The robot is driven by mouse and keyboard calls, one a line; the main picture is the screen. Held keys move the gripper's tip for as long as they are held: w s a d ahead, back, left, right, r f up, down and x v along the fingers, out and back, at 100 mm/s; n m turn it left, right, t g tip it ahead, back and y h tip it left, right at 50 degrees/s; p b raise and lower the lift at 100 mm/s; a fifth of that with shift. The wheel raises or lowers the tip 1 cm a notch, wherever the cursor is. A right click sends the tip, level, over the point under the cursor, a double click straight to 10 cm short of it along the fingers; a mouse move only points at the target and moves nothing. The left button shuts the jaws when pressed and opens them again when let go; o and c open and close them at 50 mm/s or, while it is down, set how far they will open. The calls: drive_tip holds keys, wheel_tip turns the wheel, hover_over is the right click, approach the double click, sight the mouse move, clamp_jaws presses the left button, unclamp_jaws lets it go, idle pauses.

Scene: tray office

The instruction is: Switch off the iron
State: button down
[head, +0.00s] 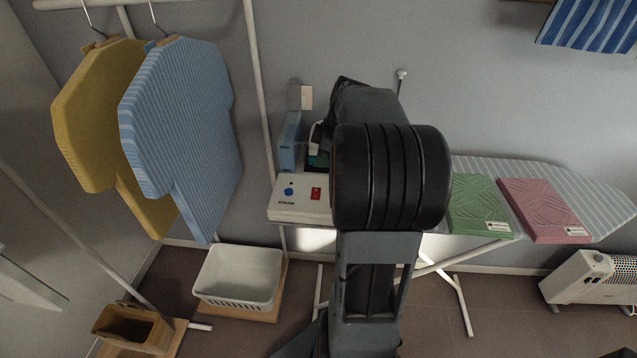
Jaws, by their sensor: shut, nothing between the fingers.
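A white steam base (300,212) sits at the left end of the ironing board. A red rocker switch (315,194) and a blue round knob (289,191) are on its top, above a dark "STEAM" label. Which way the rocker is tipped is too small to tell. Behind it, a teal and white thing (317,157), apparently the iron, shows only partly; my arm hides the rest. My arm rises through the middle of the view and covers the board's centre. My gripper is hidden behind it.
A light blue upright box (290,140) stands behind the base. Shirts (180,125) hang at left above a white basket (237,273). A heater (585,280) stands at right.

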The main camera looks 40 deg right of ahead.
sight(315, 190)
drive_tip(key=x, duration=0.8)
drive_tip(key=shift+s+d+f, duration=0.15)
drive_tip(key=shift+d, duration=0.15)
drive_tip(key=shift+d+f, duration=0.1)
drive_tip(key=shift+f, duration=0.55)
